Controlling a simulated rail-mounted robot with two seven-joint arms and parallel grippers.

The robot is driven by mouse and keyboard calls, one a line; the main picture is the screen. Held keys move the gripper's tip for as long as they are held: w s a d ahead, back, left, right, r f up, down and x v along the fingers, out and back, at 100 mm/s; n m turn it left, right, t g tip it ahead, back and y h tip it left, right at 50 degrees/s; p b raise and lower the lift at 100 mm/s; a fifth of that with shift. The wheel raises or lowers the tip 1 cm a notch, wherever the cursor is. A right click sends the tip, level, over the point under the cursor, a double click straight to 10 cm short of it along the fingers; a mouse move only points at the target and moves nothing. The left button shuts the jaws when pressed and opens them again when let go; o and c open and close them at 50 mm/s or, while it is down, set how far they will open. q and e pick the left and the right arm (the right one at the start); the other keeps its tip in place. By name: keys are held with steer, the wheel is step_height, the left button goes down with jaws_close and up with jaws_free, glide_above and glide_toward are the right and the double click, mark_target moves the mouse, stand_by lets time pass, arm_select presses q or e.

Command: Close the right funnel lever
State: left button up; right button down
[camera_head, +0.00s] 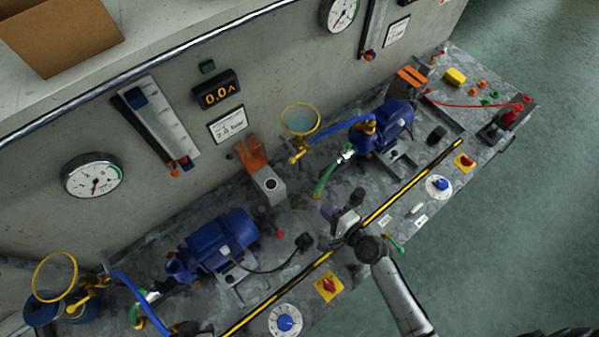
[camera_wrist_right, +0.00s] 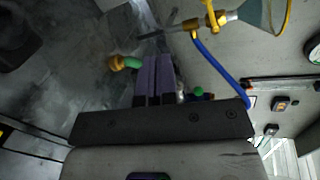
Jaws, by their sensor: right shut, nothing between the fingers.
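The right funnel (camera_head: 300,119) has a yellow rim and stands at the wall behind the right blue pump. Its yellow valve and lever (camera_head: 299,154) sit just below it. In the right wrist view the funnel (camera_wrist_right: 262,14) is at the top right, and the yellow lever (camera_wrist_right: 211,13) stands out from the brass pipe beside it. My right gripper (camera_head: 328,211) is over the bench, in front of the lever and apart from it. Its purple fingers (camera_wrist_right: 154,62) are together with nothing between them. My left gripper is not in view.
The right pump (camera_head: 394,122) with a blue hose (camera_head: 345,129) is right of the funnel. A green hose (camera_head: 325,177) and an orange-topped bracket (camera_head: 265,178) stand near the gripper. The left pump (camera_head: 217,241) and left funnel (camera_head: 55,277) are further left.

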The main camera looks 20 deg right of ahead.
steer(key=m, duration=0.3)
steer(key=m+t+h, duration=0.1)
steer(key=m+t, duration=0.1)
steer(key=m, duration=0.7)
glide_toward(300, 155)
step_height(300, 155, down, 5)
steer(key=w+a, duration=0.2)
steer(key=w, duration=0.1)
steer(key=w+a+r+p, duration=0.1)
steer(key=w+r, duration=0.1)
steer(key=shift+w+a+r, duration=0.15)
steer(key=shift+w+a, duration=0.15)
steer(key=shift+a, duration=0.1)
